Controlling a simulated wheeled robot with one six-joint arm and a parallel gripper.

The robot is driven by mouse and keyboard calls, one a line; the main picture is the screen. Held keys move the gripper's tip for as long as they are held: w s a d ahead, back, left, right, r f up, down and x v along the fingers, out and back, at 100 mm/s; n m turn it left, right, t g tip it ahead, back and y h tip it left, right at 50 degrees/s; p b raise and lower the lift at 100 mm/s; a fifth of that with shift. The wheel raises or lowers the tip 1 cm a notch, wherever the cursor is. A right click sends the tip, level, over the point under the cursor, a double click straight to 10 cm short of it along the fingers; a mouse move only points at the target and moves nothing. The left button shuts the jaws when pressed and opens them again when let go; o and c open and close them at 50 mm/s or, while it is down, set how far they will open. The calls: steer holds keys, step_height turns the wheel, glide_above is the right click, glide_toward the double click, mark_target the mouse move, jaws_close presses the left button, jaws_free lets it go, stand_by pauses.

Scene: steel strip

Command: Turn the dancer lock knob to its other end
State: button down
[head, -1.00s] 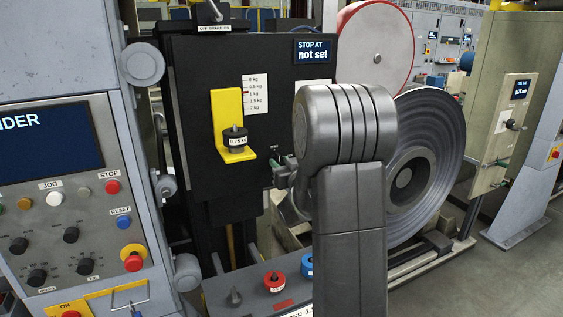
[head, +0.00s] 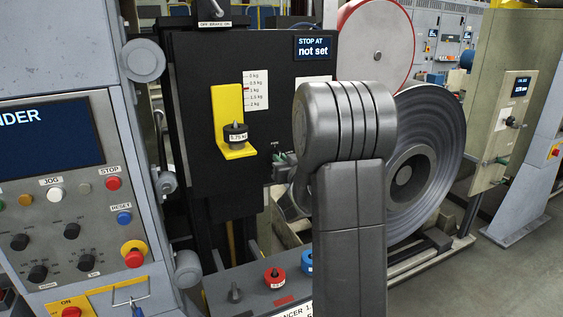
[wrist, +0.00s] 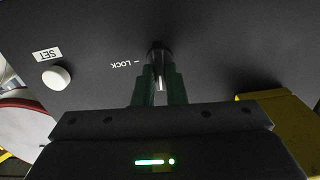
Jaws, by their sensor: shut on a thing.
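The dancer lock knob (wrist: 159,57) is a small dark knob with a pale pointer line, on a black panel in the wrist view. A white "LOCK" mark (wrist: 127,65) is printed beside it, upside down in this view. My gripper (wrist: 158,82) has its two dark green fingers closed on either side of the knob. The pale line shows between them, pointing roughly down the picture. In the head view my gripper (head: 279,158) reaches the panel beside my arm; the knob cannot be made out there.
A white SET button (wrist: 56,77) is left of the knob in the wrist view.

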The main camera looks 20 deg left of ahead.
steer(key=shift+w+d+f+m, duration=0.1)
steer(key=shift+f+m, duration=0.05)
steer(key=shift+m, duration=4.1)
steer(key=shift+w+d+f+m, duration=0.1)
steer(key=shift+m, duration=4.15)
steer(key=c, duration=1.5)
jaws_free()
